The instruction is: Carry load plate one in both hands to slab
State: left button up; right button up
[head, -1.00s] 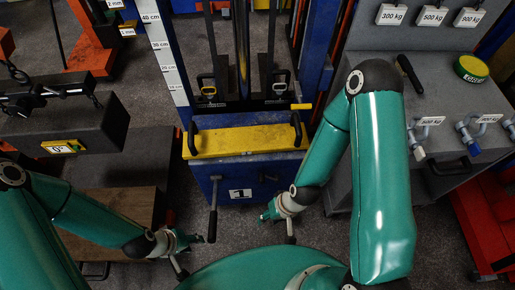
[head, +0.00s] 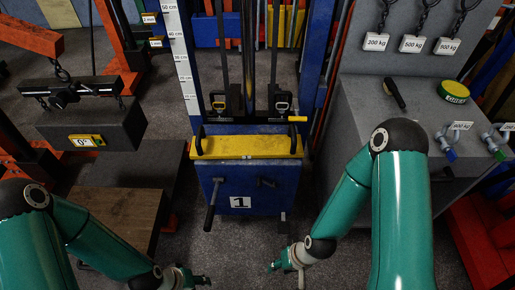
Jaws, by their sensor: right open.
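A yellow plate (head: 246,147) with a black upright handle at each end lies across the top of a blue block (head: 275,205) in the middle of the head view. A white label reading 1 is on the block's front. I cannot tell whether the load plate is the yellow part alone or includes the block. My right gripper (head: 276,266) is open and empty, low and to the right, apart from the block. My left gripper (head: 196,279) is at the bottom edge, left of the block and apart from it; its jaws are unclear.
A dark grey block (head: 115,130) with a 0° gauge hangs from a hook at left, above a brown wooden-topped block (head: 115,212). A grey bench (head: 390,130) with shackles and a green-yellow tape (head: 453,92) stands at right. Grey floor shows around the blue block's base.

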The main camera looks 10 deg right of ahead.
aim_at(103, 221)
jog(key=z, duration=0.25)
jog(key=i, duration=1)
